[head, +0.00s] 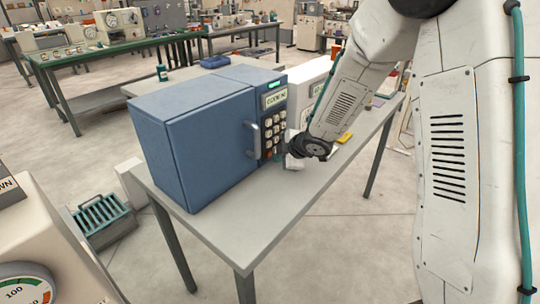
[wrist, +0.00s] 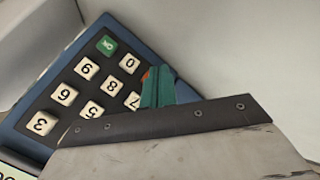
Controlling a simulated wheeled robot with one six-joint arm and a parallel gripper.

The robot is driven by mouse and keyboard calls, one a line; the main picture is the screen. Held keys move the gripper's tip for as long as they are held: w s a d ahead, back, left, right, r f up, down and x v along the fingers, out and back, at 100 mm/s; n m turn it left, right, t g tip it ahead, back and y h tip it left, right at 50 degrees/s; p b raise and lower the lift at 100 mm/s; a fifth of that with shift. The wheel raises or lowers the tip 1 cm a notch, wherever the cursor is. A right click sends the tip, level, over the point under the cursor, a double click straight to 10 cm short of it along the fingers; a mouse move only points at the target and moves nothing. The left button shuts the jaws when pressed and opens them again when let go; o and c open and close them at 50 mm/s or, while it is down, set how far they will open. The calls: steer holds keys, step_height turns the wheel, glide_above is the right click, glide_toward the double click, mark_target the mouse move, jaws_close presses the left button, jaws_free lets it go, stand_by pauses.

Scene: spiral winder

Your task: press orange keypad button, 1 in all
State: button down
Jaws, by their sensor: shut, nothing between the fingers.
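The blue keypad unit (head: 195,140) stands on a grey table, its dark keypad (head: 272,130) facing right. In the wrist view the keypad (wrist: 75,82) is tilted, with white number keys and a green key (wrist: 107,44). A small sliver of the orange button (wrist: 146,74) shows past the 0 key; the rest is hidden behind my gripper. My gripper (wrist: 158,88) is shut and empty, its teal fingertips right at the orange button. I cannot tell if they touch it. In the head view my gripper (head: 292,161) is beside the lower keypad.
A handle (head: 252,138) stands out from the unit's front, left of the keypad. The grey table (head: 265,220) is clear in front. A white box (head: 308,90) stands behind the keypad, and a yellow item (head: 345,137) lies to the right.

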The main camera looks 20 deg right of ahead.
steer(key=shift+w, duration=0.1)
steer(key=shift+w+a, duration=0.25)
stand_by(0.3)
steer(key=shift+w+a, duration=0.25)
steer(key=shift+w, duration=0.05)
stand_by(0.6)
stand_by(0.4)
steer(key=shift+s+d, duration=0.5)
steer(key=shift+s, duration=0.15)
steer(key=shift+s+d, duration=0.75)
steer(key=shift+s, duration=0.3)
steer(key=shift+s+d, duration=0.75)
steer(key=shift+s, duration=0.25)
steer(key=shift+r, duration=0.15)
